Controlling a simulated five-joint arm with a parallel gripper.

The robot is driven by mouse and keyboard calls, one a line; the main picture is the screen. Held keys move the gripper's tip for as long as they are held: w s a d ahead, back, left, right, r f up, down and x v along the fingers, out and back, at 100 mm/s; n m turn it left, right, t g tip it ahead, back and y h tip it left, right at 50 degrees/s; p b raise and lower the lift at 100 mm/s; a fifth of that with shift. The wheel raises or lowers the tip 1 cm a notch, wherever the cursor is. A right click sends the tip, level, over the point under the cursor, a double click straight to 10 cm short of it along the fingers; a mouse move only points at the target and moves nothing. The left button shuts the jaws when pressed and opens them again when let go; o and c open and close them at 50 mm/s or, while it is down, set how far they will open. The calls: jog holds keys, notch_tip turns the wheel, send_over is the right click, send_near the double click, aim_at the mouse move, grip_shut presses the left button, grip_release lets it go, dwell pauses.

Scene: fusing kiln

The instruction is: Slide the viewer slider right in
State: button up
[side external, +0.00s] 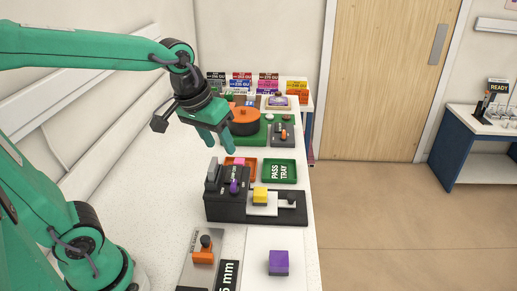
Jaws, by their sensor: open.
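A black box-like device (228,209), seemingly the viewer, stands mid-bench with a low dark base reaching right. On that base lies a pale slide plate (262,211) bearing a yellow block (260,195). A dark knob (290,198) stands at the base's right end; I cannot tell whether it is fixed to the plate. A purple knob (233,187) shows on the device's front. My gripper (221,146) is open and empty, pointing down above the bench, behind the device in this view and apart from it.
Behind the device are an orange tray (251,174) with a pink block and the green pass tray (268,180). Farther back stands a round orange part (244,122). In front are a purple block (279,262) and an orange piece (204,257) with a black knob. The bench's left side is clear.

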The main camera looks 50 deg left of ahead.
jog(key=w+d+f+n+g, duration=0.2)
jog(key=w+f+n, duration=0.15)
jog(key=w, duration=0.75)
jog(key=n+g, duration=0.2)
jog(key=n, duration=0.1)
send_over(291, 196)
notch_tip(291, 196, down, 10)
jog(key=shift+w+f, duration=0.1)
jog(key=shift+f, duration=0.35)
jog(key=shift+f, duration=0.15)
jog(key=shift+f, duration=3.8)
grip_shut()
